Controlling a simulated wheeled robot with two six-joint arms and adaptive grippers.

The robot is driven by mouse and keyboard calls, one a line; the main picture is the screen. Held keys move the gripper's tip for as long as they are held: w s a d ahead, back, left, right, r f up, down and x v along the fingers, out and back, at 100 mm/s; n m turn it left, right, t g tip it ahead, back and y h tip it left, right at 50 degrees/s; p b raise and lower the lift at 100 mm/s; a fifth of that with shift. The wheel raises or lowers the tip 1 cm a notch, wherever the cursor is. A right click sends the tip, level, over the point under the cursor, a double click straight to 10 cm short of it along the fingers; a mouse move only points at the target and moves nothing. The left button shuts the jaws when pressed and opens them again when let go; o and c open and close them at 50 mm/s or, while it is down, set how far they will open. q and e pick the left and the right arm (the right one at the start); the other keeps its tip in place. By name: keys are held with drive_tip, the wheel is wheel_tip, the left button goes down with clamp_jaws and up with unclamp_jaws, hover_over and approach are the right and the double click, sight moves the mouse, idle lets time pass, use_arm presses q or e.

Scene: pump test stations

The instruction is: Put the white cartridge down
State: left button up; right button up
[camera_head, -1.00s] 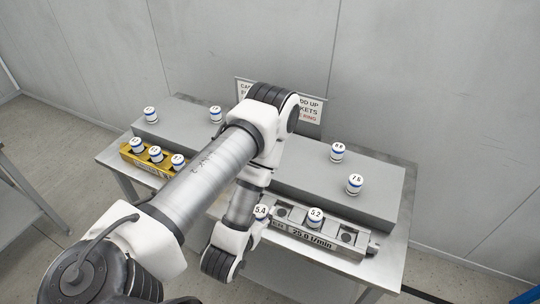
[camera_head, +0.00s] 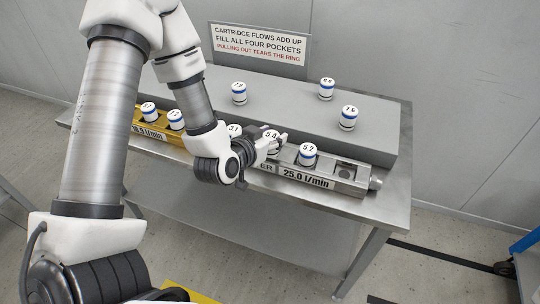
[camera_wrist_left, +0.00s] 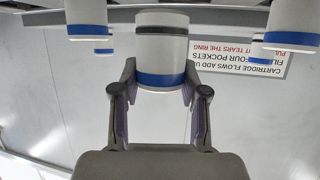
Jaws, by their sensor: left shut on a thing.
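The white cartridge marked 5.4 (camera_head: 271,137) has a blue band and stands upright in line with the grey 25.0 l/min block (camera_head: 320,183). My left gripper (camera_head: 277,143) is shut on it from the front. The left wrist view shows this cartridge (camera_wrist_left: 161,45) between the two fingers (camera_wrist_left: 160,98), upside down in the picture. Its lower end is hidden in the head view, so I cannot tell whether it sits fully in a pocket. The cartridge marked 5.2 (camera_head: 307,154) stands to its right. My right gripper is not in view.
The block's right-end pocket (camera_head: 345,172) is empty. Another cartridge (camera_head: 234,130) stands left of the 5.4 one. A gold block (camera_head: 152,132) with cartridges is further left. Several cartridges stand on the grey shelf (camera_head: 285,100) behind, by a sign (camera_head: 258,45).

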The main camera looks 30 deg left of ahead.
sight(270, 139)
use_arm(q)
drive_tip(key=shift+w+a+p, duration=0.85)
drive_tip(key=shift+w+a, duration=0.05)
drive_tip(key=shift+w, duration=0.15)
wheel_tip(270, 139, down, 4)
drive_tip(key=shift+a+r, duration=0.15)
drive_tip(key=shift+r, duration=0.1)
drive_tip(key=shift+w+f, duration=0.2)
drive_tip(key=shift+s+f, duration=0.1)
drive_tip(key=o, duration=1.2)
drive_tip(key=shift+o, duration=0.3)
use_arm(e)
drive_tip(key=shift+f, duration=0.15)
